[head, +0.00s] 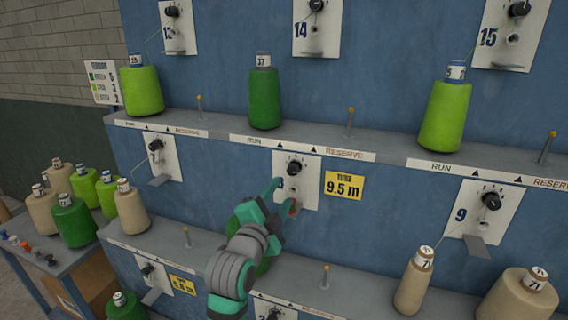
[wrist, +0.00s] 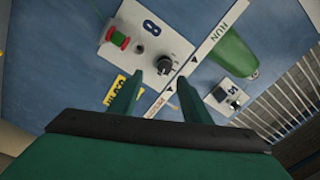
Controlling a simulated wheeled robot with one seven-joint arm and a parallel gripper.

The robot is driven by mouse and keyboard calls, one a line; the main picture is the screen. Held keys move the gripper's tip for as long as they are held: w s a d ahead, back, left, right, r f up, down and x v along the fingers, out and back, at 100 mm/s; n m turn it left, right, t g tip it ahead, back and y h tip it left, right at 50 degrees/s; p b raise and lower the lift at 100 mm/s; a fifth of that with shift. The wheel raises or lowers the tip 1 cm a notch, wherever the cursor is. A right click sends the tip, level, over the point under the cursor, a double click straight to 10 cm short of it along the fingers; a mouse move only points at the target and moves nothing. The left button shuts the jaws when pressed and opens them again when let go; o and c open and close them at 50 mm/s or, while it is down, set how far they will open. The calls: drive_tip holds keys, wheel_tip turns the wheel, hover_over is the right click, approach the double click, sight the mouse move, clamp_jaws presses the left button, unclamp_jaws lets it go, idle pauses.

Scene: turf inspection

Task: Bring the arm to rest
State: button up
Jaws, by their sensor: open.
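My gripper (head: 285,196) is in the middle of the head view, reaching up in front of the white plate numbered 8 (head: 311,167). Its two green fingers are apart with nothing seen between them. In the wrist view my gripper (wrist: 160,84) is open below the plate's black knob (wrist: 166,66). A red and green piece (wrist: 118,40) sits on the same plate (wrist: 178,47). Whether the fingers touch the plate cannot be told. My forearm hides part of a dark green cone on the lower shelf.
The upper shelf (head: 390,146) bears green cones (head: 264,98) and upright pegs. Beige cones (head: 415,280) stand on the lower shelf at right. A side table at left bears several cones (head: 72,222). A yellow "9.5 m" tag (head: 343,186) is right of my gripper.

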drive_tip(key=s+d+f+n+y, duration=0.15)
drive_tip(key=s+f+n, duration=0.25)
drive_tip(key=s+f, duration=0.45)
drive_tip(key=s+d+f+n+y, duration=0.15)
drive_tip(key=s+f+n, duration=0.35)
drive_tip(key=f, duration=0.6)
drive_tip(key=s+d+f+n+y, duration=0.15)
drive_tip(key=s+f+n, duration=0.35)
drive_tip(key=f, duration=0.5)
drive_tip(key=s+a+f+n+g, duration=0.1)
drive_tip(key=s+f, duration=0.1)
drive_tip(key=s, duration=1.4)
drive_tip(key=s+f+n+g+y, duration=0.1)
drive_tip(key=s+f, duration=0.1)
drive_tip(key=s, duration=1.4)
drive_tip(key=shift+s+a+f, duration=0.3)
drive_tip(key=shift+a+f, duration=0.05)
drive_tip(key=shift+a, duration=0.05)
